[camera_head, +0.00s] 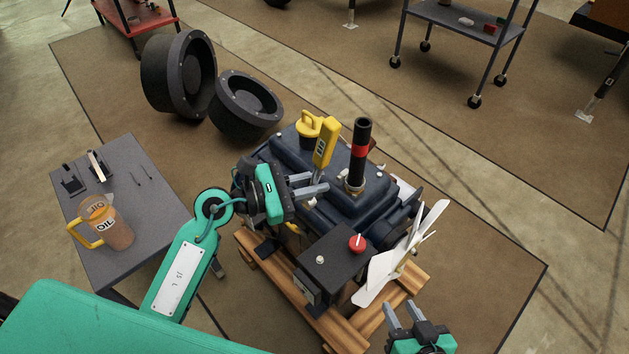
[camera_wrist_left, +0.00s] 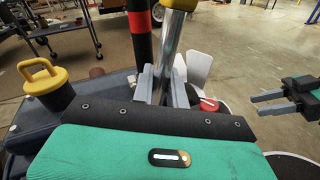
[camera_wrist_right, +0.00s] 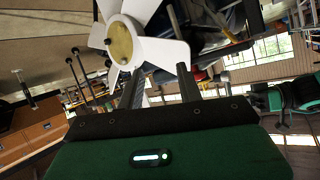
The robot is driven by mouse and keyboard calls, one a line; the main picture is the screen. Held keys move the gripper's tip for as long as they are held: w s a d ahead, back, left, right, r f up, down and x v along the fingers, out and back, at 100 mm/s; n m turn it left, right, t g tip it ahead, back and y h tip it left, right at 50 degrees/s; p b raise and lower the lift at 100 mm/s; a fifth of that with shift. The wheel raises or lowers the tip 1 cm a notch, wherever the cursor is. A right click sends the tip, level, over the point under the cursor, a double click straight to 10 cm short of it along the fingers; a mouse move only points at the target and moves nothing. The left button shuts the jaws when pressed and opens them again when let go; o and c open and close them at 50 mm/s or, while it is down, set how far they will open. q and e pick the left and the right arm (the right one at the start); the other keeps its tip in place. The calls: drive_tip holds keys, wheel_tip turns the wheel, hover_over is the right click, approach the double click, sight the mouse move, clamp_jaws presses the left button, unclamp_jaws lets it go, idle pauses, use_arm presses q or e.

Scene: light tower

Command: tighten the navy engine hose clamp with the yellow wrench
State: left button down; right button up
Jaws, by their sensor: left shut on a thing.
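The navy engine (camera_head: 335,195) sits on a wooden pallet. A black pipe with a red band (camera_head: 361,140) rises from its top, with a metallic clamp (camera_head: 354,187) around its base. My left gripper (camera_head: 318,188) is above the engine, left of the pipe, shut on the wrench's silver shaft (camera_wrist_left: 172,50). The wrench's yellow handle (camera_head: 325,142) points up. The wrench's lower end is hidden behind the fingers and the wrist in the left wrist view. My right gripper (camera_head: 404,312) is open and empty, in front of the engine near the white fan (camera_wrist_right: 140,45).
A yellow cap (camera_head: 309,125) stands on the engine's back left, near the wrench. A black box with a red knob (camera_head: 357,243) is at the front. A grey table (camera_head: 150,185) with an oil jug (camera_head: 108,225) is at left. Two black tyre-like rings (camera_head: 180,75) lie behind.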

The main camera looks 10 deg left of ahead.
use_arm(q)
drive_tip(key=shift+r, duration=0.1)
drive_tip(key=shift+w+d, duration=0.15)
drive_tip(key=shift+w, duration=0.1)
drive_tip(key=w+d, duration=0.2)
drive_tip(key=w, duration=0.1)
drive_tip(key=shift+w+d+p, duration=0.1)
drive_tip(key=shift+w+p, duration=0.2)
drive_tip(key=shift+p, duration=0.05)
use_arm(e)
drive_tip(key=shift+d+g+h, duration=0.3)
drive_tip(key=shift+d, duration=0.25)
drive_tip(key=shift+r, duration=0.15)
drive_tip(key=shift+s, duration=0.25)
